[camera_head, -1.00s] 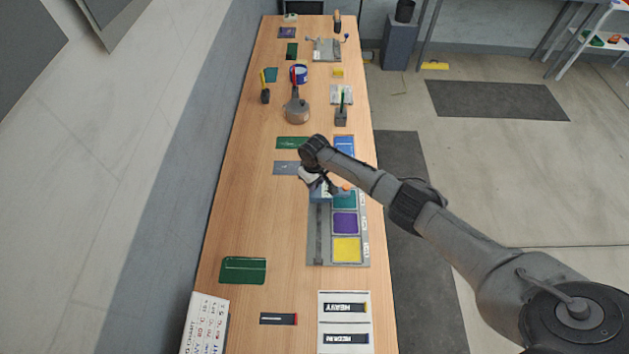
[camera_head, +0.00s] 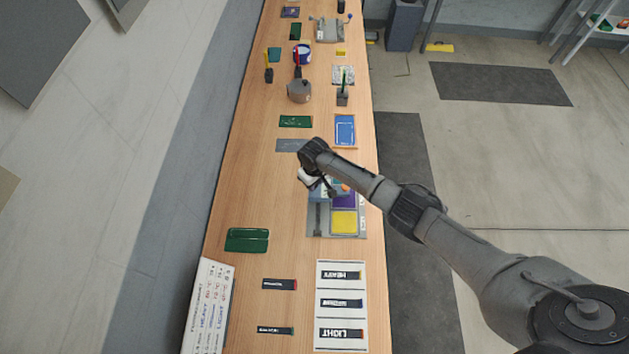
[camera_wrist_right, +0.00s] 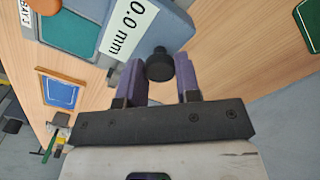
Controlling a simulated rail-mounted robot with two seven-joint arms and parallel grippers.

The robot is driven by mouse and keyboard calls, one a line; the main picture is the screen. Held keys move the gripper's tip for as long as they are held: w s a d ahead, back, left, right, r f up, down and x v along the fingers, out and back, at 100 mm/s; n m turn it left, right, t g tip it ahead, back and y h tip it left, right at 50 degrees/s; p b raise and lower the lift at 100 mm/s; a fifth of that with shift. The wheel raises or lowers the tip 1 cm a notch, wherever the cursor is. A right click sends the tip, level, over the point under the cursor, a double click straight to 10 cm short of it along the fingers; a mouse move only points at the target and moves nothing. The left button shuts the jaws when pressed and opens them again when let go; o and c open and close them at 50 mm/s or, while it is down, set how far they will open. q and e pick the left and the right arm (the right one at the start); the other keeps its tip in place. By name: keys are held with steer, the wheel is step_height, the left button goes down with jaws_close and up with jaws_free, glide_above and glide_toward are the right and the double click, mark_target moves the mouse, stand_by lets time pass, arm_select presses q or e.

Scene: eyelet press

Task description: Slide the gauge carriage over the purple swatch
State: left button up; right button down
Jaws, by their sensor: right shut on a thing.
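The gauge carriage (camera_head: 317,195) is a blue block with a white "0.0 mm" label on a grey swatch plate (camera_head: 315,228). It also shows in the right wrist view (camera_wrist_right: 170,25). My right gripper (camera_wrist_right: 160,80) is shut on its black knob (camera_wrist_right: 160,66), with one purple finger on each side. The purple swatch (camera_head: 343,201) shows just on the near side of the carriage, its far part hidden by the carriage and my arm. A teal swatch (camera_wrist_right: 70,28) lies on the other side of the carriage. My left gripper is not in view.
A yellow swatch (camera_head: 343,222) is at the plate's near end. A blue card (camera_head: 345,130) and grey strip (camera_head: 291,146) lie beyond the plate. A green case (camera_head: 247,240) and a white label board (camera_head: 319,289) lie nearer.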

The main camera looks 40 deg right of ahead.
steer(key=c, duration=0.8)
jaws_free()
step_height(320, 180, up, 14)
steer(key=shift+f, duration=0.1)
steer(key=shift+w, duration=0.1)
